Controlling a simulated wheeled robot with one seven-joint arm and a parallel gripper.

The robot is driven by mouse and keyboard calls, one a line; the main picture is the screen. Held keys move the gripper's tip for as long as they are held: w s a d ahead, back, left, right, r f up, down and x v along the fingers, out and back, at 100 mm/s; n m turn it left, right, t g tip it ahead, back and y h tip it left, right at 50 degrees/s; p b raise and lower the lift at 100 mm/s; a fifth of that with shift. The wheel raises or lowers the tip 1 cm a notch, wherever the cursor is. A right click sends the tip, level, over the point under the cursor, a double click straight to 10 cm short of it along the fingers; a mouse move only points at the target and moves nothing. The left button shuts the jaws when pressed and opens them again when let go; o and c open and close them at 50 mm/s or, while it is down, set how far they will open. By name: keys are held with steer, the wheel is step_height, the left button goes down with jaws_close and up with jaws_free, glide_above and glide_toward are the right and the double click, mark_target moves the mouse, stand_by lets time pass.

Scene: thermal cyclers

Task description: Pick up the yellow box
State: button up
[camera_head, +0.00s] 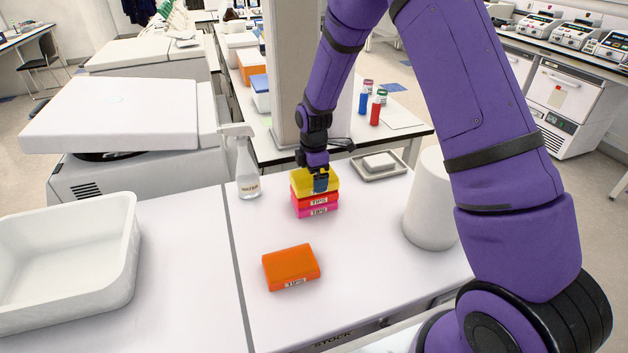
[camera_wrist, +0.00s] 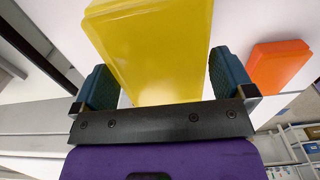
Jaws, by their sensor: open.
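The yellow box (camera_head: 304,181) is on top of a stack on the white bench, above a red box (camera_head: 316,202) and a pink box (camera_head: 317,212). My gripper (camera_head: 320,183) is at the yellow box, reaching down from above. In the wrist view the yellow box (camera_wrist: 155,45) lies between the two dark, padded fingers of my gripper (camera_wrist: 165,85). The fingers are apart, one at each side of the box, with a small gap visible at the left finger. Whether the right finger touches the box I cannot tell.
An orange box (camera_head: 290,267) lies apart, nearer on the bench. A spray bottle (camera_head: 246,170) stands left of the stack, a white cylinder (camera_head: 430,205) to the right, and a small tray (camera_head: 380,165) behind. A white tub (camera_head: 75,255) is at the far left.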

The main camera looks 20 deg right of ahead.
steer(key=shift+f, duration=0.3)
steer(key=c, duration=0.7)
steer(key=shift+r, duration=0.1)
